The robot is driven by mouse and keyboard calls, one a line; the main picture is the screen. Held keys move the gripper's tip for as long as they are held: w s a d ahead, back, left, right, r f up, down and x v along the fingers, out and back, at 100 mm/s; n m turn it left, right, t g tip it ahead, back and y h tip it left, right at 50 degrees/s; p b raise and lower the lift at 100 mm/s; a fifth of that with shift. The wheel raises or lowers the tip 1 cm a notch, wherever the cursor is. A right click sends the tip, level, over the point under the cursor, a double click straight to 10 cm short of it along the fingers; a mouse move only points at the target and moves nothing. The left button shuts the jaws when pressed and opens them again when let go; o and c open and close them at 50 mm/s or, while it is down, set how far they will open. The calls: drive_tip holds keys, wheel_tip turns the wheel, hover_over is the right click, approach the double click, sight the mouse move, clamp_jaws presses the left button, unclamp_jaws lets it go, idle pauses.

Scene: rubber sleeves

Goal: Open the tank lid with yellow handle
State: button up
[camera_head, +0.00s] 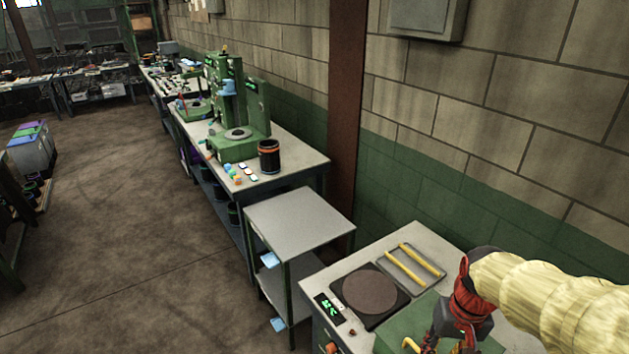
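A green surface (405,326) at the bottom right looks like the tank lid, though the picture cuts it off. Small yellow pieces (411,345), perhaps its handle, show at the bottom edge. My gripper (450,345) is at the end of my cream-sleeved arm, with a dark wrist wrapped in red. It points down over the green surface, beside or over the yellow pieces. Its fingertips are cut off or hidden, so I cannot tell whether it is open or touches the handle.
The bench (318,284) holds a round dark plate (370,289), a green display (328,308) and a tray (428,283) with two yellow bars (414,264). A grey side table (300,220) stands left of it. A brick wall runs behind. The floor (130,220) at left is open.

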drive_tip(key=s+a+r+n+t+b, duration=0.1)
drive_tip(key=s+a+n+t+b, duration=0.1)
drive_tip(key=s+a+t+b, duration=0.3)
drive_tip(key=s+a+b, duration=0.2)
drive_tip(key=b, duration=0.2)
drive_tip(key=shift+r+h+b, duration=0.3)
drive_tip(key=shift+r+b, duration=0.05)
drive_tip(key=shift+r, duration=0.05)
drive_tip(key=n+g+h+p, duration=0.2)
drive_tip(key=n+g+p, duration=0.2)
drive_tip(key=n, duration=0.3)
approach(419, 352)
drive_tip(key=b+x, duration=0.1)
drive_tip(key=x, duration=0.7)
drive_tip(key=shift+w+d, duration=0.1)
drive_tip(key=shift+d, duration=0.05)
